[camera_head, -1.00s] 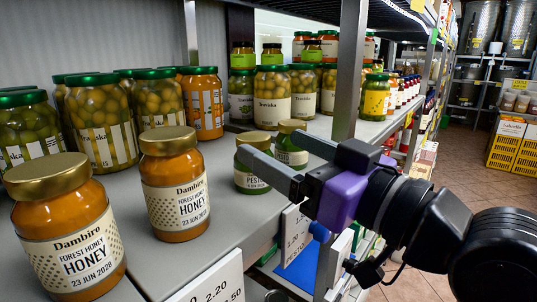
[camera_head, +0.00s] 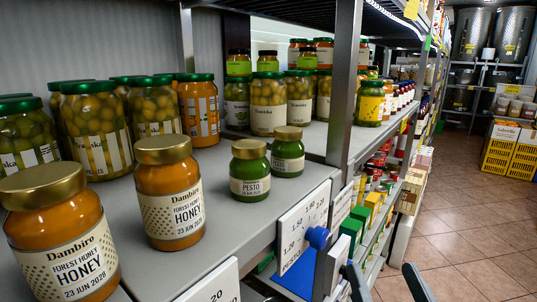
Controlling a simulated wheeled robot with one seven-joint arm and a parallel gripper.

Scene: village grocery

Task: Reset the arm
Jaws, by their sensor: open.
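My gripper (camera_head: 381,270) shows only as two grey fingertips at the bottom edge, right of centre. The fingers are apart with nothing between them. They are in front of and below the shelf edge; the rest of my arm is out of frame. Two small green pesto jars with gold lids, the front one (camera_head: 250,168) and the back one (camera_head: 287,152), stand upright on the shelf, up and left of my gripper. A honey jar (camera_head: 170,195) and a larger-looking one (camera_head: 62,235) stand upright to their left.
Tall jars with green lids (camera_head: 97,130) stand behind. A grey upright post (camera_head: 345,80) divides the shelving. The tiled aisle floor (camera_head: 450,225) at right is open.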

